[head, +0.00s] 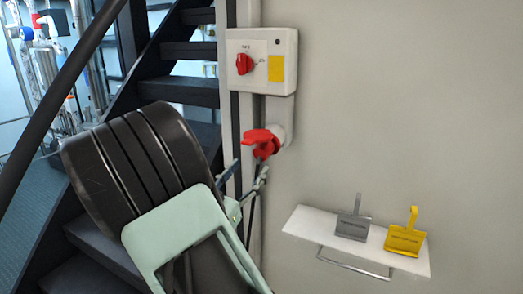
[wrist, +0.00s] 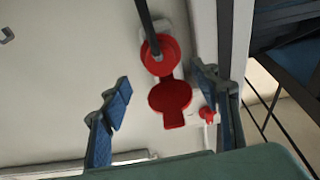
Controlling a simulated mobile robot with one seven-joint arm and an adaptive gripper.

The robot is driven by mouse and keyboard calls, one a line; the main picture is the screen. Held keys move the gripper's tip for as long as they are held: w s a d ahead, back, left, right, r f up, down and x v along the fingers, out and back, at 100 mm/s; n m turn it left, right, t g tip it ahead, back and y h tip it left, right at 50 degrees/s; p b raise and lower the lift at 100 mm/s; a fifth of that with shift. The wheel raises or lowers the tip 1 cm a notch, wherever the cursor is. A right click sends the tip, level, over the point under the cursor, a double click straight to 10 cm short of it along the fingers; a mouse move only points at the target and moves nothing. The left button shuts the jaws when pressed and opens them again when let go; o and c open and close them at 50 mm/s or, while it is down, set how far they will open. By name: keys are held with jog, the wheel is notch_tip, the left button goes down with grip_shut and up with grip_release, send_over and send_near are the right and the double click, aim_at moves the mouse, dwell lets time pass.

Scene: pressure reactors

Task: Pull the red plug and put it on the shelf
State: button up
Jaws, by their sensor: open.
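The red plug (head: 268,150) sits in a wall socket below a switch box. In the wrist view the plug (wrist: 158,57) is a round red body with a dark cable running up from it. A flat red flap (wrist: 172,97) lies beside it. My gripper (head: 247,174) is open, close to the plug at its lower left. In the wrist view my gripper's fingers (wrist: 160,92) stand apart, one on each side of the red parts, with nothing between them held. The white shelf (head: 302,221) is on the wall at lower right.
The white switch box (head: 262,60) with a red rotary knob (head: 244,64) is above the socket. Dark stairs (head: 190,90) rise at left. The wall at right is clear.

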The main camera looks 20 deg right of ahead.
aim_at(260, 155)
jog(key=shift+x, duration=4.5)
grip_shut()
jog(key=shift+a+f, duration=0.1)
jog(key=shift+a, duration=0.05)
jog(key=shift+b+v, duration=0.8)
jog(key=shift+v, duration=2.05)
